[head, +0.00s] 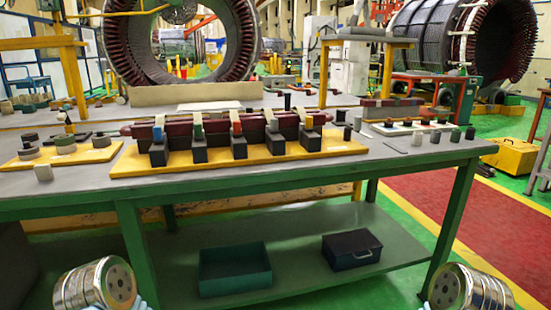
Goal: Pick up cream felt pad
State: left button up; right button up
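I cannot pick out the cream felt pad with certainty. Metallic round links of my arms show at the bottom left and bottom right corners, well below the benchtop. Neither gripper's fingers are in the picture.
A yellow board (130,167) mid-bench carries dark red bars in several black blocks (199,150). Small dark cylinders (470,133) and a pale tray (412,127) stand at the right. A green open bin (235,270) and black case (351,250) rest on the lower shelf.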

aim_at(44, 171)
jog(key=u, duration=1.5)
jog(key=j, duration=0.15)
jog(key=i+z, duration=0.05)
